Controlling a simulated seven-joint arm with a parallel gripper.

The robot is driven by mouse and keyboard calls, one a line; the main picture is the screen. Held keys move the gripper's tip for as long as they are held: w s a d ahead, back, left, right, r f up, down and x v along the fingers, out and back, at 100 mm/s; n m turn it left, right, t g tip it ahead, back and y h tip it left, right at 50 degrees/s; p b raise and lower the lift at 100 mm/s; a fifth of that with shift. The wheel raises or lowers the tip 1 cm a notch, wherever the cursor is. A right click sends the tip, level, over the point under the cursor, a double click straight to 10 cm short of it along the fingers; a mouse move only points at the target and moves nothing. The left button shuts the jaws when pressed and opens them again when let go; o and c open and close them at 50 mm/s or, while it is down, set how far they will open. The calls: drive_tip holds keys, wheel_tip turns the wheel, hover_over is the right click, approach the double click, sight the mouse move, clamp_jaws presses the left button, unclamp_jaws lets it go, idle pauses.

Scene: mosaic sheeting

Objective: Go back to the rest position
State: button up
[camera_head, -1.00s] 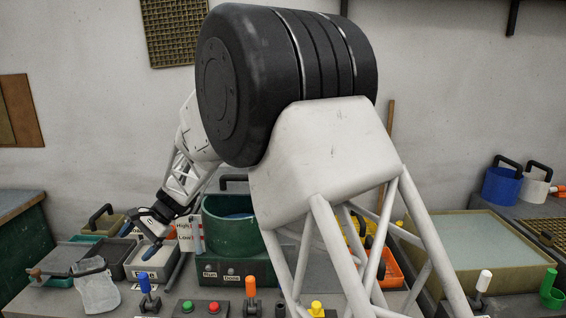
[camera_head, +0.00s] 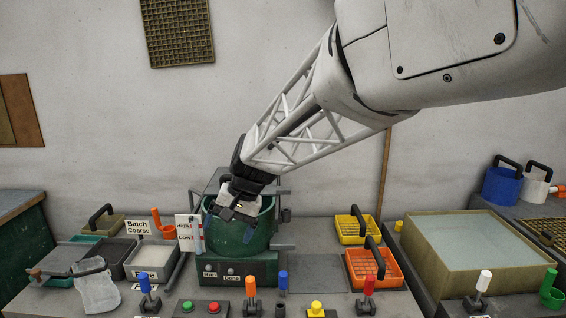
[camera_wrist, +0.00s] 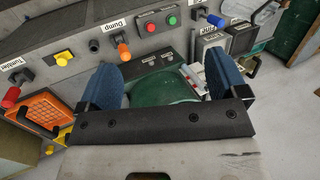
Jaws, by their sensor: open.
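My gripper (camera_head: 228,213) is over the green round tub (camera_head: 240,240) in the head view, pointing down at its opening. In the wrist view my gripper (camera_wrist: 165,88) shows two blue fingers spread apart with nothing between them. The green tub (camera_wrist: 165,115) lies beyond and below the fingers there. The inside of the tub is mostly hidden by the gripper. My arm reaches in from the upper right of the head view.
A yellow basket (camera_head: 352,228) and an orange basket (camera_head: 375,268) stand right of the tub. Bins, a grey one (camera_head: 152,260) among them, stand left. Several coloured levers and buttons line the front. A large shallow tray (camera_head: 470,245) is at right.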

drive_tip(key=s+d+r+t+h, duration=0.1)
drive_tip(key=s+d, duration=0.5)
drive_tip(key=d, duration=0.3)
drive_tip(key=s+d+r+t+h, duration=0.1)
drive_tip(key=s+d, duration=0.4)
drive_tip(key=d, duration=0.4)
drive_tip(key=s+d+f+t+h, duration=0.1)
drive_tip(key=s+d+f, duration=0.3)
drive_tip(key=s+d, duration=0.9)
drive_tip(key=s+h, duration=0.1)
drive_tip(key=s, duration=0.1)
drive_tip(key=shift+s+m+h, duration=0.3)
drive_tip(key=shift+s+h, duration=0.05)
drive_tip(key=shift+h, duration=0.05)
